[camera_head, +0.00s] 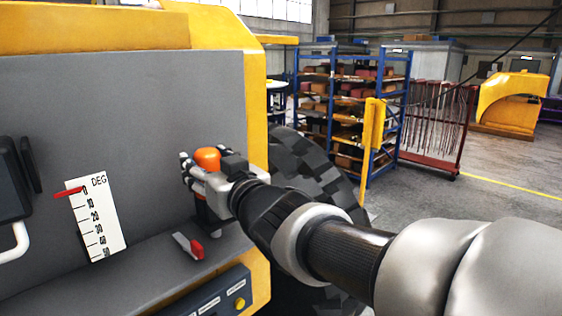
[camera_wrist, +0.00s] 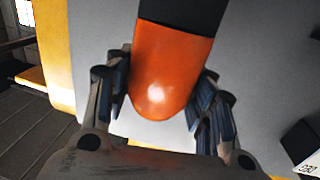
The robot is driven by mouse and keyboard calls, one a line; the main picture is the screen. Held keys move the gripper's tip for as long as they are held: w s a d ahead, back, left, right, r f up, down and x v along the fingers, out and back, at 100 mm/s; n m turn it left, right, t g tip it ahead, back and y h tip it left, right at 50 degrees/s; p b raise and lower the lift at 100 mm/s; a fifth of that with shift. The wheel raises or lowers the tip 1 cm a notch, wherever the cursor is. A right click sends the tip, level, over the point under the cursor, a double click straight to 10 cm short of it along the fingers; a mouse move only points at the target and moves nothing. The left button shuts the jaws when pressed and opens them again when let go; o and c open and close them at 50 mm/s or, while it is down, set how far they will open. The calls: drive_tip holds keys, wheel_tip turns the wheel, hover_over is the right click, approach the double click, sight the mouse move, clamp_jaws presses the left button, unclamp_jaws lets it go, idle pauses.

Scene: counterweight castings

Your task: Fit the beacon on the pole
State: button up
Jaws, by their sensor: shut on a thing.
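The beacon (camera_head: 207,158) has an orange dome, and my gripper (camera_head: 205,176) is shut on it in front of the grey panel. In the wrist view the orange beacon (camera_wrist: 165,75) with its dark base sits between my two fingers (camera_wrist: 165,95). In the head view a dark upright shape (camera_head: 207,213) shows below the gripper and may be the pole. My gripper hides most of it, so I cannot tell whether the beacon touches it.
A red-handled lever (camera_head: 195,248) stands on the grey ledge just below my gripper. A degree scale (camera_head: 97,220) with a red pointer is on the panel at left. A button box (camera_head: 215,300) is at the front. A large black tyre (camera_head: 305,170) stands behind my gripper.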

drive_tip(key=shift+f+b, duration=1.65)
drive_tip(key=shift+f, duration=0.15)
drive_tip(key=o, duration=1.4)
drive_tip(key=shift+c, duration=0.2)
drive_tip(key=v, duration=1.2)
